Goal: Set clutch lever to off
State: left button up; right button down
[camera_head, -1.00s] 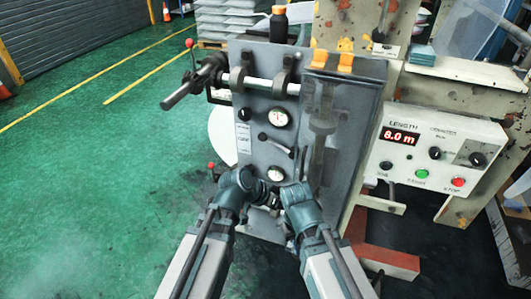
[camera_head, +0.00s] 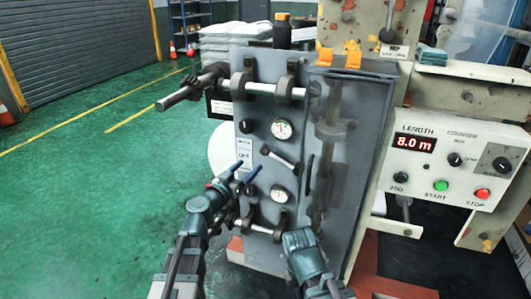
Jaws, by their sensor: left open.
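The grey machine panel (camera_head: 262,105) stands in front of me. A short lever with a dark end (camera_head: 280,155) sits between two round gauges and slopes down to the right. A white label strip (camera_head: 243,152) reading OFF is left of it. I cannot tell for sure which handle is the clutch lever.
A horizontal roller bar (camera_head: 262,88) crosses the panel top. A red-ball lever (camera_head: 190,50) stands at its left. The control box (camera_head: 408,160) reading 8.0 m is at the right. Open green floor (camera_head: 90,190) lies left.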

aim_at(263, 153)
pick_arm(q)
jog(key=x, duration=1.2)
jog(key=shift+d, duration=0.1)
grip_shut()
dwell(1.0)
